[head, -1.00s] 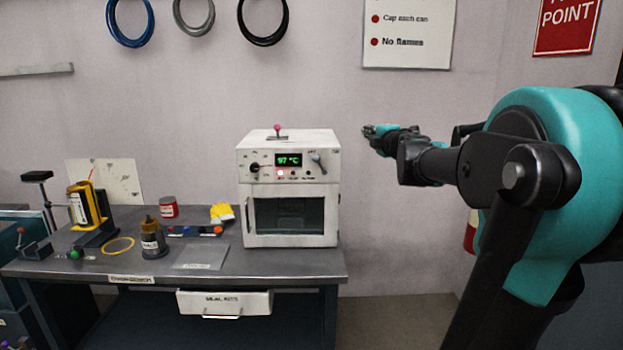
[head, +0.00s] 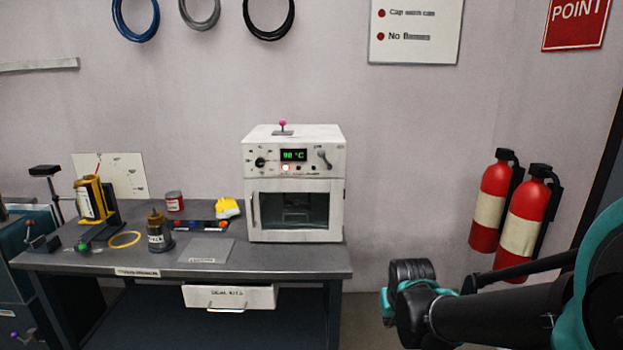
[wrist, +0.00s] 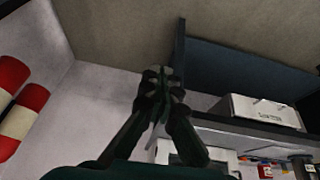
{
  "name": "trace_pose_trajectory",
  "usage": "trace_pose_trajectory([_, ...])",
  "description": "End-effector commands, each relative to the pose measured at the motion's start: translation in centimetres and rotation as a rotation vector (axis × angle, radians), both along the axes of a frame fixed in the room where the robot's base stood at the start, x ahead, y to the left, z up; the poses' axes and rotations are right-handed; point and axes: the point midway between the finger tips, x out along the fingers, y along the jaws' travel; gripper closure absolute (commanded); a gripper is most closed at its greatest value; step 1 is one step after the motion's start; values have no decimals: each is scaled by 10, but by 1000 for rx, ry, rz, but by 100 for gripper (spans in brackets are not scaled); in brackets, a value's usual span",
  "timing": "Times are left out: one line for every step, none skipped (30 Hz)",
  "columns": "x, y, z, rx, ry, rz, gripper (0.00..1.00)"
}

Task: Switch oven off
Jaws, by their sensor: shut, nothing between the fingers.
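A white oven (head: 295,184) stands on the right end of the grey workbench. Its display (head: 294,155) reads about 98 °C in green, and a red lamp (head: 286,168) below it is lit. A dark round knob (head: 260,162) is left of the display. A lever switch (head: 324,159) is at the right of the panel. A pink-topped joystick-like lever (head: 282,126) stands on the oven's top. My gripper (wrist: 163,76) is shut and empty in the wrist view, apart from the oven. In the head view my arm is low at the right, and the fingertips do not show there.
The workbench (head: 300,259) holds a brown bottle (head: 158,232), a red can (head: 174,201) and a yellow ring (head: 125,239). A drawer (head: 230,297) stands partly out below it. Fire extinguishers (head: 520,230) hang on the wall at right.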

Motion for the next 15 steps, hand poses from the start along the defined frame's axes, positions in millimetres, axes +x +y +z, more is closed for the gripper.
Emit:
trace_pose_trajectory([-8,5,-5,22,21,0,100])
trace_pose_trajectory([-12,8,-7,34,32,-1,100])
trace_pose_trajectory([-15,11,-8,48,40,-4,100])
trace_pose_trajectory([-15,14,-9,65,43,-13,100])
trace_pose_trajectory([-13,17,-8,87,44,-27,100])
trace_pose_trajectory([-8,22,-4,128,39,-57,100])
trace_pose_trajectory([-2,27,-1,167,34,-87,100])
trace_pose_trajectory([5,34,4,218,27,-127,100])
trace_pose_trajectory([18,43,13,301,17,-191,100])
trace_pose_trajectory([30,51,21,375,10,-248,100])
trace_pose_trajectory([42,59,31,456,6,-311,100])
trace_pose_trajectory([60,70,45,572,3,-400,100])
trace_pose_trajectory([74,77,58,665,4,-470,100])
trace_pose_trajectory([87,84,70,757,9,-539,100])
trace_pose_trajectory([106,92,89,881,21,-632,100])
